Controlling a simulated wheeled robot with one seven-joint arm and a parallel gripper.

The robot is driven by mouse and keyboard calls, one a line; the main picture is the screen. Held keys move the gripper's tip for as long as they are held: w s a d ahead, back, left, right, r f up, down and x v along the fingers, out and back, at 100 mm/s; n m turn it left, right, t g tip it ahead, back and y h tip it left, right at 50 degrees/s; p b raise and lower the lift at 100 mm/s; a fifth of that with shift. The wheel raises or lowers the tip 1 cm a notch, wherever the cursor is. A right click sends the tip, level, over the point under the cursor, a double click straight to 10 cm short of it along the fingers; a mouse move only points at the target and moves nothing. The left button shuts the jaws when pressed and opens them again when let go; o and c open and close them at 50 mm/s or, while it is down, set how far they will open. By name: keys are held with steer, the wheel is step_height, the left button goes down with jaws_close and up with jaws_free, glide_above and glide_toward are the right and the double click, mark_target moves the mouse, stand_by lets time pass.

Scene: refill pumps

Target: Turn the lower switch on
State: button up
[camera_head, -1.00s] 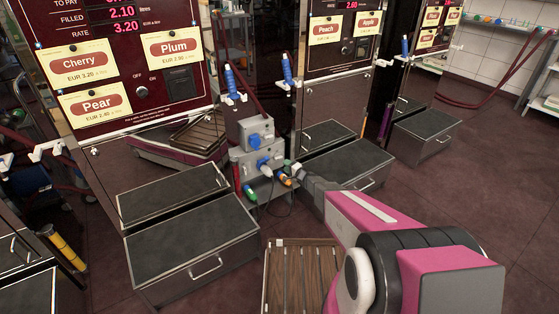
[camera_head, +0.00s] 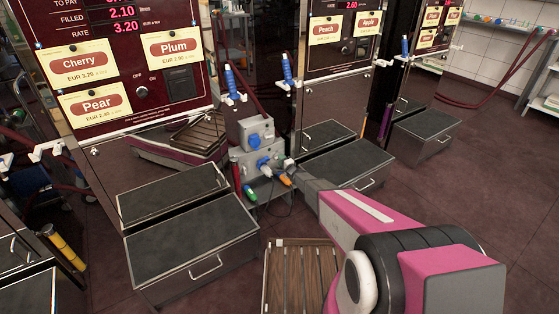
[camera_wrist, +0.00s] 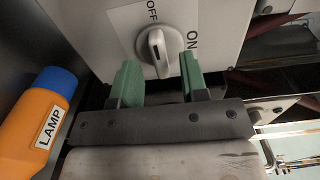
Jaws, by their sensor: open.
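The switch is a white knob (camera_wrist: 157,50) on a pale box face with OFF and ON printed beside it, seen in the wrist view. Its dark mark points roughly towards the OFF side. My gripper (camera_wrist: 160,80) is open, with green fingertips on either side of the knob's near end; I cannot tell whether they touch it. In the head view my gripper reaches the grey socket box (camera_head: 242,167) between the pumps, and its fingertips are too small to make out.
An orange plug labelled LAMP (camera_wrist: 35,115), with a blue end, is close left of my gripper. A blue plug (camera_head: 263,164) and a green plug (camera_head: 250,194) are near the box. A metal step box (camera_head: 195,250) stands at left and a slatted wooden platform (camera_head: 300,275) lies in front.

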steer(key=shift+x, duration=1.15)
jaws_close()
